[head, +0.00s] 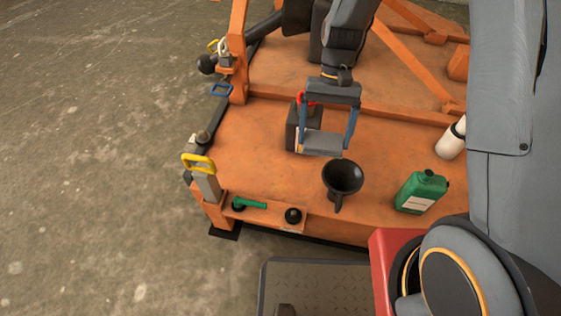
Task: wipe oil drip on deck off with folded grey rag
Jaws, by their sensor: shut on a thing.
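My gripper (324,147) is over the middle of the orange deck (260,150), its two blue fingers pointing down. It is shut on the folded grey rag (321,144), a flat light-grey piece spanning the gap between the fingers. I cannot tell whether the rag touches the deck or hangs just above it. I see no oil drip; it may be hidden under the rag or the gripper.
A dark box (293,130) with a red part stands close behind the gripper's left finger. A black funnel (342,178) is just in front. A green jug (421,191) and a white bottle (452,138) stand to the right. The deck to the left is clear.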

